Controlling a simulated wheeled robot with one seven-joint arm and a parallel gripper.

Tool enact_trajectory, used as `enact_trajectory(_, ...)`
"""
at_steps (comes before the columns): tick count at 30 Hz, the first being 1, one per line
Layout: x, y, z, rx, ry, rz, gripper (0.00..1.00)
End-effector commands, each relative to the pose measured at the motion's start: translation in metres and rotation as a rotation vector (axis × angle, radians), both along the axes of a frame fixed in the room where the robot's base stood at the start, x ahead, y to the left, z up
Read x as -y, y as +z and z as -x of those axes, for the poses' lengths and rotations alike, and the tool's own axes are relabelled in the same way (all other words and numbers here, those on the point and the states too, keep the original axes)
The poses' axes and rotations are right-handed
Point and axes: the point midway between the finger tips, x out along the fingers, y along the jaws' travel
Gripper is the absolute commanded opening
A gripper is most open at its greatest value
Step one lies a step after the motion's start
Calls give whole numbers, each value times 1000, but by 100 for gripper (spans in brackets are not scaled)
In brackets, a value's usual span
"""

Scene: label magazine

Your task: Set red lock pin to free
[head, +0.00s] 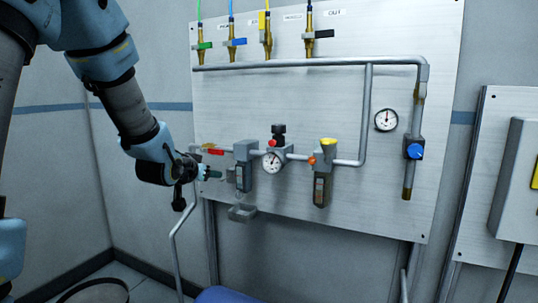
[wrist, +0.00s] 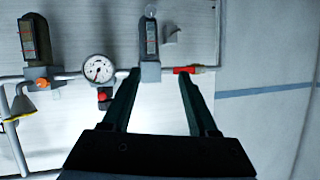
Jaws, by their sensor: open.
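A small red part (head: 273,143), which looks like the red lock pin, sits beside the black knob (head: 279,129) above the round gauge (head: 271,162). In the wrist view, which is turned upside down, the red part (wrist: 102,96) is below the gauge, left of my fingers. My gripper (head: 214,174) is open and empty, in front of the panel at the pipe's left end. In the wrist view its fingers (wrist: 159,75) point at the pipe, apart. I cannot tell the pin's exact position.
A red lever (head: 212,151) lies on the pipe near my gripper. Grey filter units (head: 242,165) and (head: 322,185) hang from the pipe, with an orange part (head: 312,161) between gauge and yellow-topped unit. A small bracket (head: 242,213) juts out below. A blue knob (head: 415,151) is at right.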

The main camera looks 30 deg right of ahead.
Motion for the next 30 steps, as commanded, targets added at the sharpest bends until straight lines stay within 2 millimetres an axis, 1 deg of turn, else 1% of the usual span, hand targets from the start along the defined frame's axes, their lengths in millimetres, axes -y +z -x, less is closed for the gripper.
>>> enact_trajectory(1, 35, 4, 7, 63, -71, 53, 60)
enact_trajectory(3, 71, 20, 18, 144, -150, 129, 60)
enact_trajectory(6, 104, 38, 33, 219, -228, 209, 60)
enact_trajectory(10, 123, 50, 43, 263, -271, 260, 60)
enact_trajectory(13, 131, 52, 40, 268, -276, 267, 60)
enact_trajectory(17, 146, 53, 30, 267, -276, 266, 60)
enact_trajectory(24, 184, 54, 5, 266, -274, 264, 60)
enact_trajectory(30, 205, 53, -9, 267, -273, 264, 60)
